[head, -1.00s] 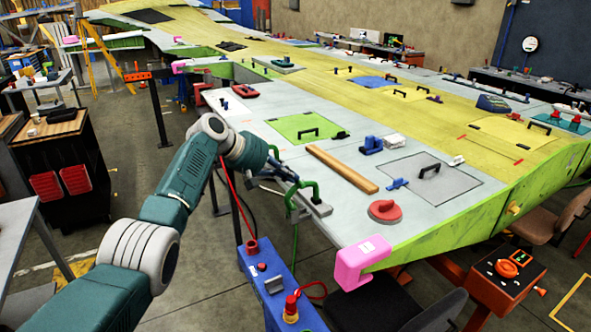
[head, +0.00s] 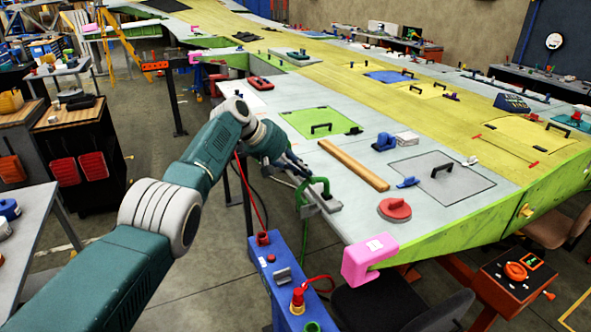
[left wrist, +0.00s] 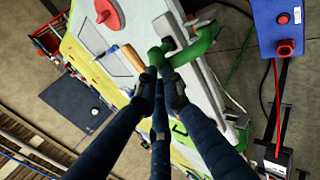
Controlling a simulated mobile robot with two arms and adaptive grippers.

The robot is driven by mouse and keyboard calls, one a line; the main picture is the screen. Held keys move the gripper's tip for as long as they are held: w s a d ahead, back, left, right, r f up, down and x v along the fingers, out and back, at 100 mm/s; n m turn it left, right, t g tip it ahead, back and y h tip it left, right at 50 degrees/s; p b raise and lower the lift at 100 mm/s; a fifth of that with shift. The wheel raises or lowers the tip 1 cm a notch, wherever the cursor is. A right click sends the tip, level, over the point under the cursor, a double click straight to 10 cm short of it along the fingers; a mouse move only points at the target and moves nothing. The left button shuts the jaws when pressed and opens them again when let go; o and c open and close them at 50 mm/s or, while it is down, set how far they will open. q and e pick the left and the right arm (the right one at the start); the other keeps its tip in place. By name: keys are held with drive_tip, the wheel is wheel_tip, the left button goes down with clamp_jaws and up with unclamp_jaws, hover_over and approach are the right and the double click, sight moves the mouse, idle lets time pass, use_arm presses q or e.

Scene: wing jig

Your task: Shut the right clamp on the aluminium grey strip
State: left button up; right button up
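A green clamp (head: 312,190) sits at the near edge of the wing panel, beside a short grey strip (head: 329,207). The green clamp also shows large in the left wrist view (left wrist: 196,42), just beyond my fingertips. My left gripper (head: 302,172) is at the clamp, coming from the left. In the left wrist view its dark fingers (left wrist: 160,88) come close together at the clamp's green end; I cannot tell whether they touch or grip it. The strip's contact with the clamp jaw is partly hidden. My right gripper is in neither view.
A pink block (head: 368,260) caps the panel's near corner. A red disc (head: 394,209), a wooden bar (head: 353,164) and a blue tool (head: 384,142) lie on the panel. A blue box (head: 283,283) with red knobs stands below the edge, close to my arm.

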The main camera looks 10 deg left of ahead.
sight(322, 178)
use_arm(q)
drive_tip(key=o, duration=0.4)
drive_tip(key=shift+d+f, duration=0.45)
drive_tip(key=shift+d, duration=0.25)
drive_tip(key=shift+o, duration=0.9)
drive_tip(key=shift+w+d+f, duration=0.3)
drive_tip(key=shift+w, duration=0.2)
drive_tip(key=shift+w+d+f, duration=0.25)
drive_tip(key=shift+w+d, duration=0.05)
drive_tip(key=shift+w, duration=0.2)
drive_tip(key=shift+w+d, duration=0.2)
drive_tip(key=shift+w, duration=0.05)
drive_tip(key=shift+s+r, duration=0.1)
drive_tip(key=shift+r, duration=0.15)
drive_tip(key=shift+s+a+r, duration=0.15)
drive_tip(key=shift+a+r, duration=0.05)
drive_tip(key=shift+s+a+r, duration=0.1)
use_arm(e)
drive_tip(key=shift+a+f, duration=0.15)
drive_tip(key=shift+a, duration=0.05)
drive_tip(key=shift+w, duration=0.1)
